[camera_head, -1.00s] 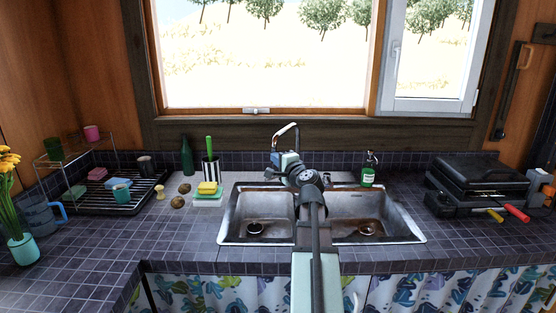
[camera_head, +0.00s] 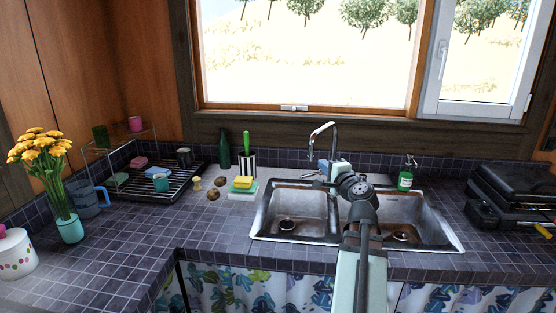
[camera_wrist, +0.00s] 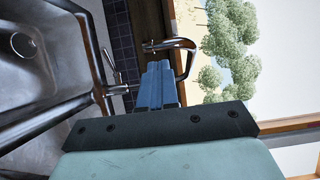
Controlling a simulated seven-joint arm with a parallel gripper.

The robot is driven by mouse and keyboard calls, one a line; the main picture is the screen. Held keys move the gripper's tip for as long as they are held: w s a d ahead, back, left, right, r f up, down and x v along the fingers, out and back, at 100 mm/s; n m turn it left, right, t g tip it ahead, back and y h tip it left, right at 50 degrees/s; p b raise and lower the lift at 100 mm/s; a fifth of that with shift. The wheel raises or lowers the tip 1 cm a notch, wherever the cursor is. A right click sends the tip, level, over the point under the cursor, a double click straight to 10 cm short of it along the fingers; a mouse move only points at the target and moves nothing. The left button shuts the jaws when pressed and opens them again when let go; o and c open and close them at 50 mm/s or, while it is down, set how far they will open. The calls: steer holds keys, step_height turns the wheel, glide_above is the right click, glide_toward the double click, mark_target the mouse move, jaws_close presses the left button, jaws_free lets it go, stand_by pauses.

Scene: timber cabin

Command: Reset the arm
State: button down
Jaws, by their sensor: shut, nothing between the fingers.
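My gripper (camera_head: 321,168) is over the double sink (camera_head: 296,239), near the chrome faucet (camera_head: 322,130). In the wrist view my gripper's blue fingers (camera_wrist: 158,84) are together with nothing between them. They point toward the faucet (camera_wrist: 184,50), which shows just beyond their tips. I cannot tell how far apart they are. My arm reaches forward across the front edge of the counter between the two basins and hides part of the sink.
A dish rack (camera_head: 145,186), a yellow sponge (camera_head: 242,183), a green bottle (camera_head: 223,150) and a flower vase (camera_head: 69,228) stand left of the sink. A soap bottle (camera_head: 405,179) and a black grill (camera_head: 512,195) are on the right. The left front counter is mostly clear.

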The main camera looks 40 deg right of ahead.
steer(key=w+a+f+n+g+y, duration=0.1)
steer(key=w+a+f+n+y, duration=0.25)
steer(key=a, duration=0.55)
steer(key=w+a+f+n+g+y, duration=0.1)
steer(key=w+a+f+g+y, duration=0.1)
steer(key=a+f+y, duration=0.55)
steer(key=w+a+f+n+g+y, duration=0.15)
steer(key=a+y, duration=0.25)
steer(key=a, duration=0.7)
steer(key=s+a+f+n+g+y, duration=0.3)
steer(key=a+f+g, duration=0.4)
steer(key=a+f, duration=0.75)
steer(key=s+a+f+n+g+h, duration=0.15)
steer(key=s+f, duration=0.25)
steer(key=f, duration=0.5)
steer(key=s+a+f+n+g+h, duration=0.1)
steer(key=s+a+f+g+h, duration=0.2)
steer(key=f, duration=0.6)
steer(key=s+a+f+n+g, duration=0.2)
steer(key=s+f, duration=0.2)
steer(key=f, duration=0.5)
steer(key=s+d+f+n+g+h, duration=0.1)
steer(key=s+f+n+g+h, duration=0.2)
steer(key=s+f, duration=0.5)
steer(key=s+d+f+n+g+h, duration=0.1)
steer(key=s+f+n+g+h, duration=0.2)
steer(key=s+f, duration=0.6)
steer(key=s+n+h, duration=0.2)
steer(key=s, duration=0.4)
